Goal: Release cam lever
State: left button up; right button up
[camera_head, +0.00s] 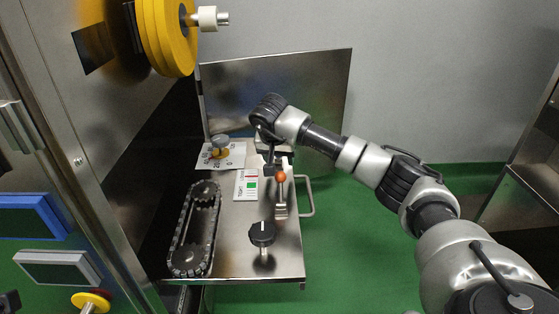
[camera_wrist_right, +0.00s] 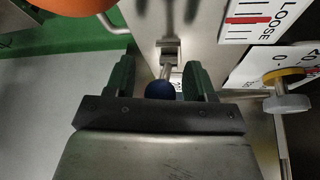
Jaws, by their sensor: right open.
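A lever with an orange ball knob (camera_head: 281,176) stands on the metal shelf in the head view. The orange ball (camera_wrist_right: 75,5) is cut off at the top left of the wrist view. A second lever, a metal rod with a dark blue ball knob (camera_wrist_right: 160,90), shows in the wrist view between my right gripper's fingers. My right gripper (camera_head: 270,168) is over the shelf just behind the orange ball. Its green fingers (camera_wrist_right: 159,82) are open on either side of the blue ball, with gaps showing. The blue ball is hidden in the head view. My left gripper is out of view.
The metal shelf (camera_head: 235,250) carries a chain loop (camera_head: 195,230) at left, a black knob (camera_head: 262,234) at front and a grey knob (camera_head: 220,143) over a dial plate at back. A scale label (camera_head: 247,185) lies beside the levers. A handle (camera_head: 307,197) sticks out right.

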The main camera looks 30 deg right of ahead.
grip_shut()
dwell(0.4)
